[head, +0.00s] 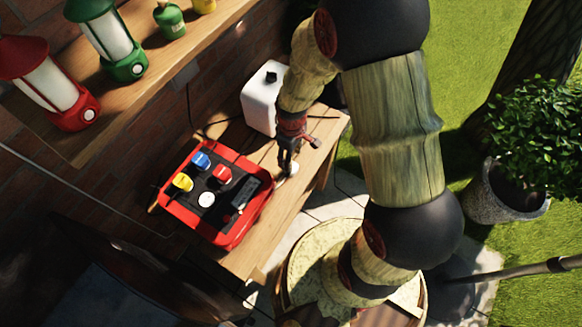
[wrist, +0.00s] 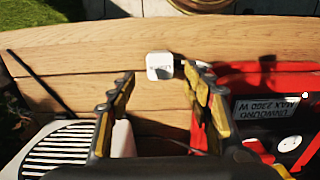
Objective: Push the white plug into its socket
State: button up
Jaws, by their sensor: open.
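The white plug (wrist: 160,66) lies on the wooden table, between and slightly beyond my fingertips in the wrist view. It shows in the head view as a small white spot (head: 293,168) beside my gripper (head: 287,165). My gripper (wrist: 158,77) is open, with a finger on each side of the plug; the right fingertip looks close to it, and contact cannot be told. The red socket box (head: 225,239) lies to the left in the head view, with blue, yellow and red pieces and a white round face (head: 206,199) on its dark panel. It also shows at right in the wrist view (wrist: 262,67).
A white canister (head: 262,97) stands on the table (head: 291,195) behind my gripper. A shelf with lanterns (head: 50,85) runs along the brick wall at upper left. A potted bush (head: 510,190) stands on the right. Bare planks lie between the gripper and the table's front edge.

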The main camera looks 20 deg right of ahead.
jog(key=shift+f+b, duration=0.35)
jog(key=shift+f, duration=0.9)
jog(key=shift+f, duration=0.1)
notch_tip(320, 180, down, 5)
jog(key=shift+w+a+f+b, duration=0.1)
jog(key=shift+w+b, duration=0.05)
jog(key=shift+b, duration=0.8)
jog(key=shift+c, duration=0.4)
jog(key=c, duration=1)
jog(key=shift+r, duration=0.2)
